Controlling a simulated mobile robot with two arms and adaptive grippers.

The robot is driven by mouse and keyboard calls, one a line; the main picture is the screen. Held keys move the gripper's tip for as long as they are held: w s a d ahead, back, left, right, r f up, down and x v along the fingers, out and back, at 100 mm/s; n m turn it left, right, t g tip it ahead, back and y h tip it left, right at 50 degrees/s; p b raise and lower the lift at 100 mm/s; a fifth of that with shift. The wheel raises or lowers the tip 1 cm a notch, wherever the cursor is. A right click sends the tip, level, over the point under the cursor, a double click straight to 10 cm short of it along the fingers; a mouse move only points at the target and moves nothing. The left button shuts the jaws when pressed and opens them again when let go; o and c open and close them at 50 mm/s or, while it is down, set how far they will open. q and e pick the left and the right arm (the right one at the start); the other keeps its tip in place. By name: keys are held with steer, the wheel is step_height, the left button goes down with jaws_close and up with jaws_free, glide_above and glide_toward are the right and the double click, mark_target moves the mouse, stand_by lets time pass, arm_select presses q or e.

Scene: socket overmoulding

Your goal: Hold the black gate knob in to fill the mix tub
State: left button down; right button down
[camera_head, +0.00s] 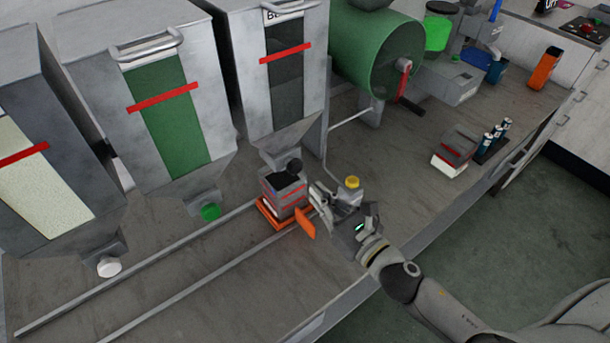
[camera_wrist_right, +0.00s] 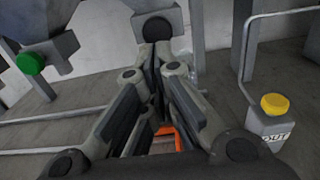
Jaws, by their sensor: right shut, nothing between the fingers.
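The black gate knob (camera_head: 294,165) sticks out under the right-hand hopper with the dark window (camera_head: 288,85). In the right wrist view the knob (camera_wrist_right: 157,27) is straight ahead, beyond my fingertips. The grey mix tub (camera_head: 284,198) with red marks stands below that hopper's outlet on an orange carriage (camera_head: 268,217); its inside looks dark, and I cannot tell how full it is. My right gripper (camera_head: 316,192) is shut and empty, right of the tub and near the knob. I cannot tell whether it touches the knob. My left gripper is out of view.
Two rails (camera_head: 190,258) run left from the carriage, under the green knob (camera_head: 210,212) and white knob (camera_head: 109,267). An orange handle (camera_head: 305,222) sticks out in front. A green drum (camera_head: 375,45) is behind.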

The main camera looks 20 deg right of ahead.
mark_target(297, 174)
steer(key=p+x, duration=0.1)
steer(key=x, duration=0.4)
steer(key=shift+w+a+p, duration=0.1)
steer(key=shift+w+p, duration=0.15)
steer(key=shift+p, duration=0.1)
